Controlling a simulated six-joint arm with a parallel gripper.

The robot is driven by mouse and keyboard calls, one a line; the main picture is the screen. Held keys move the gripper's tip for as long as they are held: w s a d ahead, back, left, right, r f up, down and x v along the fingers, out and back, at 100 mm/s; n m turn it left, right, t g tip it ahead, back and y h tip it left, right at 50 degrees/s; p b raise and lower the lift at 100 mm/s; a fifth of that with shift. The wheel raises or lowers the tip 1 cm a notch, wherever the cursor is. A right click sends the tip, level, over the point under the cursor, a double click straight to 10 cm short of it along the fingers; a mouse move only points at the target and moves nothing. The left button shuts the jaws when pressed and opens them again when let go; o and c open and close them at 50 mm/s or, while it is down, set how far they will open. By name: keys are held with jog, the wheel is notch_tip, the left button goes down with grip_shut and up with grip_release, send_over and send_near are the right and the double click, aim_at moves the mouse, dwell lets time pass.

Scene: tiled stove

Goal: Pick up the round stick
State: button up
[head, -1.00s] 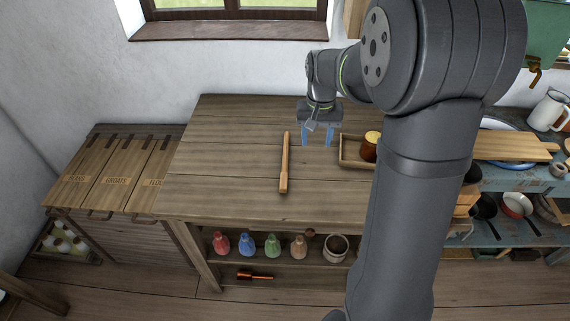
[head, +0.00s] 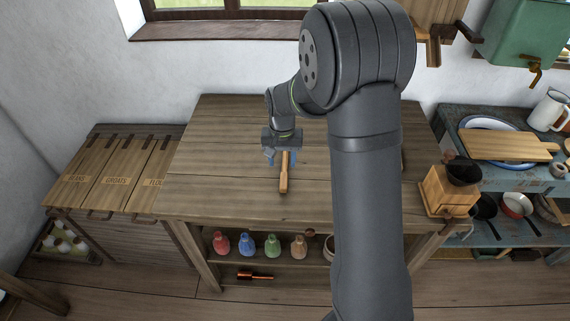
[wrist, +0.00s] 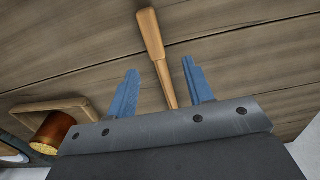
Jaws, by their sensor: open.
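The round stick (head: 284,177) is a light-brown wooden rod with a thicker handle end, lying on the wooden table (head: 215,150). In the head view its thick end points toward the front, and its far part is hidden by my gripper. My gripper (head: 283,161) is open over the far part of the stick.
A shallow wooden tray (wrist: 50,110) with an orange-brown jar (wrist: 55,130) lies to the left in the wrist view. My arm hides it in the head view. Colored bottles (head: 247,243) stand on the shelf below. The table left of the stick is clear.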

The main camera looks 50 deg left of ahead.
aim_at(284, 172)
jog(key=shift+w+a+f, duration=0.1)
jog(key=shift+w+f, duration=0.05)
jog(key=shift+f, duration=0.8)
jog(key=shift+w+d+f, duration=0.1)
jog(key=shift+w+f, duration=0.1)
jog(key=shift+f, duration=0.8)
jog(key=shift+w+a+f, duration=0.1)
jog(key=shift+w+f, duration=0.05)
jog(key=shift+f, duration=0.8)
grip_shut()
